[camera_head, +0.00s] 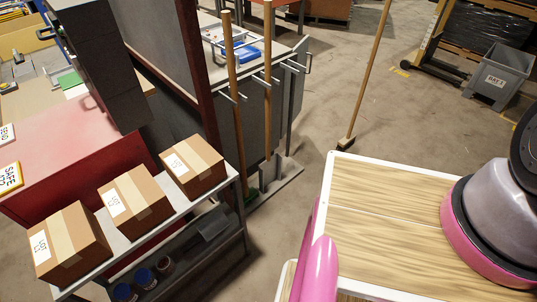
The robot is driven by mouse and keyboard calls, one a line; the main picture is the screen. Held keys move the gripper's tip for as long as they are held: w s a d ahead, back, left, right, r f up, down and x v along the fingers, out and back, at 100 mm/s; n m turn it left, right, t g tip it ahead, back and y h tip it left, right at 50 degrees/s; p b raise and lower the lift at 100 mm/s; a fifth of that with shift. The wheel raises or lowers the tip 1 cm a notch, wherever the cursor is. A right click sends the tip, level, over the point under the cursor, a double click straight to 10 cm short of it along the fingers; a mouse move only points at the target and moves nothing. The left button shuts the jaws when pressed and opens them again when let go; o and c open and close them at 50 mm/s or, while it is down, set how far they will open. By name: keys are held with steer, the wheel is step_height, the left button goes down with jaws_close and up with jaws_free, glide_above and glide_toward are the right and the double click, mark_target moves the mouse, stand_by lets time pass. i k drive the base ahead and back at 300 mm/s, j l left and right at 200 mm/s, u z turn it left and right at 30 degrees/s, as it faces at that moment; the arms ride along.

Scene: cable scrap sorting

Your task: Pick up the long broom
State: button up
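A long-handled broom (367,75) stands slightly tilted on the open floor at upper centre. Its small head rests on the floor, and its pale wooden handle runs out of the top of the picture. Two more wooden-handled tools stand at a rack left of it. One handle (232,100) ends near a green head low down; the other handle (268,85) ends near a grey head. I cannot tell which of these the task calls the long broom. My gripper is not recognisable in the view. No tool is seen being held.
Several cardboard boxes (134,196) sit on a grey shelf at lower left. A white-edged wooden top (375,220) fills the lower right, with pink parts at its left edge. A grey bin (497,78) stands at upper right. Floor (420,130) around the standing broom is clear.

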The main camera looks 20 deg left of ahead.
mark_target(343, 143)
steer(key=i+l+u, duration=0.1)
steer(key=u, duration=0.35)
steer(key=i+l+u, duration=0.2)
steer(key=u, duration=0.25)
steer(key=i+l+u, duration=0.1)
steer(key=i+l, duration=0.2)
steer(key=i+l+u, duration=0.1)
steer(key=i+l, duration=0.2)
steer(key=l, duration=0.2)
steer(key=i+l+u, duration=0.1)
steer(key=i+l, duration=0.2)
steer(key=l, duration=0.15)
steer(key=i+l, duration=0.1)
steer(key=i, duration=0.2)
